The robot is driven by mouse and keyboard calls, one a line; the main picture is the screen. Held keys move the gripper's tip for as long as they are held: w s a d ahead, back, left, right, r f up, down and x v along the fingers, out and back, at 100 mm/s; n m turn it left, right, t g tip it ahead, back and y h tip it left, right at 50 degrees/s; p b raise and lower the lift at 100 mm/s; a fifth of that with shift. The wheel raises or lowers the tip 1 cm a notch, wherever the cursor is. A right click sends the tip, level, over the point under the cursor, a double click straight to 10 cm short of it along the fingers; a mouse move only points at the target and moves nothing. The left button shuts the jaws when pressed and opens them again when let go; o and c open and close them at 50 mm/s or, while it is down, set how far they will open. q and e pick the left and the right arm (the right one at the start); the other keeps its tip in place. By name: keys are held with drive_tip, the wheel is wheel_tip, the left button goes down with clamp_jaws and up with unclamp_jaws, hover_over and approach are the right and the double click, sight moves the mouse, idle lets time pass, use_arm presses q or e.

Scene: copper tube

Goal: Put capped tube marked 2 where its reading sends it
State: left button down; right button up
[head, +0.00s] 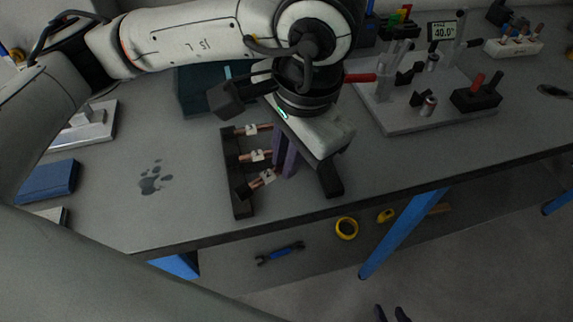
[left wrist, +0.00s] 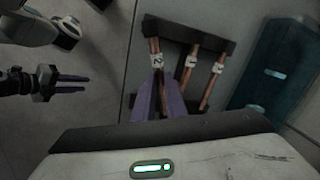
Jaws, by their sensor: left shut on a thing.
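The tube marked 2 (head: 265,179) is copper with a white label, and lies tilted at the near end of a dark rack (head: 240,208). Its label also shows in the left wrist view (left wrist: 157,60). My left gripper (head: 285,160) is shut on this tube, its purple fingers at either side of it in the left wrist view (left wrist: 161,98). Two more labelled copper tubes (head: 255,156) (head: 252,130) lie beside it on the rack. My right gripper (head: 390,314) shows only its tips at the bottom edge; in the left wrist view (left wrist: 75,83) its fingers are apart and empty.
A grey board (head: 440,118) with posts and a display (head: 443,31) reading 40.0 stands at the right. A teal box (head: 195,98) is behind the rack. A blue block (head: 48,180) lies at the left.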

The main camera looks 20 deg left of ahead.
use_arm(q)
drive_tip(key=shift+s+d+x, duration=0.1)
drive_tip(key=shift+d+x, duration=0.05)
drive_tip(key=shift+x, duration=0.7)
drive_tip(key=shift+s+d+x, duration=0.1)
drive_tip(key=shift+d+x, duration=0.05)
drive_tip(key=shift+x, duration=0.7)
drive_tip(key=shift+f, duration=0.2)
drive_tip(key=shift+f, duration=0.1)
drive_tip(key=c, duration=1.8)
unclamp_jaws()
